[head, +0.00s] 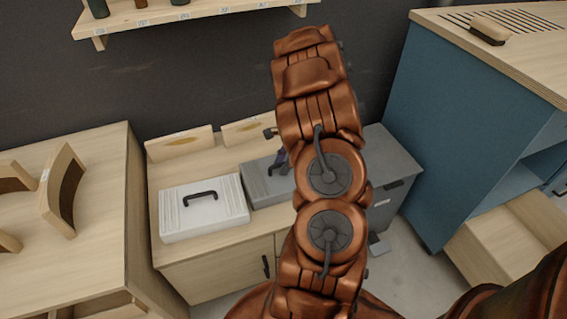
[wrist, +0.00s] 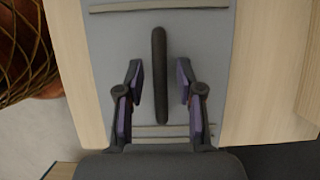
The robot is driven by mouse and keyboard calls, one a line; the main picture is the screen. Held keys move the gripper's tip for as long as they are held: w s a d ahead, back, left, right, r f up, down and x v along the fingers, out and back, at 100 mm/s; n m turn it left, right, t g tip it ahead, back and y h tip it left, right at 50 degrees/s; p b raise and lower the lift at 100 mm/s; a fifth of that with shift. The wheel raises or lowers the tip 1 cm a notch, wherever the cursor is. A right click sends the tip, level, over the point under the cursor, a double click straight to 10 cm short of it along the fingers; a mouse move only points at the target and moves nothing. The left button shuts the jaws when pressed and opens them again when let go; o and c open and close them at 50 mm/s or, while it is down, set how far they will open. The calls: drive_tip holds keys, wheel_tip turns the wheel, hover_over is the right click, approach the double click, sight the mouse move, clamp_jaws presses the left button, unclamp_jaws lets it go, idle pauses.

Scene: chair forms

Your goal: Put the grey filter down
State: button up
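The grey filter (head: 262,196) is a flat grey case and appears to lie flat on the low wooden bench (head: 217,262), to the right of a white case. My arm hides its right part in the head view. In the wrist view the grey filter (wrist: 205,50) fills the middle, with its dark bar handle (wrist: 160,75) running up the picture. My gripper (wrist: 160,82) is open, with one purple-padded finger on each side of the handle and a gap on both sides. In the head view my gripper (head: 279,160) is small and partly hidden above the filter.
The white case (head: 205,218) with a black handle lies close on the left. Two wooden upright boards (head: 180,143) stand behind. A wooden table (head: 85,220) with curved pieces is at left, a blue cabinet (head: 450,130) at right, and a shelf (head: 190,15) above.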

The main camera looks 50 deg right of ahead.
drive_tip(key=p+v, duration=0.2)
drive_tip(key=v, duration=1)
drive_tip(key=a+r+n+g, duration=0.1)
drive_tip(key=a+r+n, duration=0.2)
drive_tip(key=a, duration=0.5)
drive_tip(key=s+a+r+n+g+h, duration=0.1)
drive_tip(key=a+r+n, duration=0.1)
drive_tip(key=a+n, duration=0.35)
drive_tip(key=a+r+n+g, duration=0.1)
drive_tip(key=a+r+n, duration=0.15)
drive_tip(key=a, duration=0.65)
drive_tip(key=s+a+r+n+g+h, duration=0.1)
drive_tip(key=s+a+r+n+h, duration=0.1)
drive_tip(key=s+a+n, duration=1)
drive_tip(key=s+a+h, duration=0.1)
drive_tip(key=s+a, duration=0.2)
drive_tip(key=s, duration=0.1)
drive_tip(key=shift+s+n+g, duration=0.2)
drive_tip(key=shift+n+g, duration=0.2)
